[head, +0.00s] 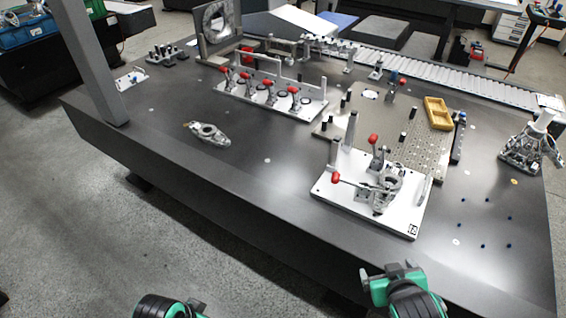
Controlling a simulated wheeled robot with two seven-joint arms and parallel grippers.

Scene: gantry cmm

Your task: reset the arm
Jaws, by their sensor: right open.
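My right gripper (390,270) is at the bottom right, just in front of the near edge of the dark table (240,190). Its two grey fingertips are apart, with nothing seen between them. My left gripper (194,304) is at the bottom edge, over the floor in front of the table. Only part of it shows, and its fingers cannot be made out. Both are apart from the objects on the table.
A white fixture plate (335,195) with red-handled clamps holds a metal part near the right gripper. A loose metal casting (209,133) lies left of centre. A grey column (88,60) rises at the left. The table's front middle is clear.

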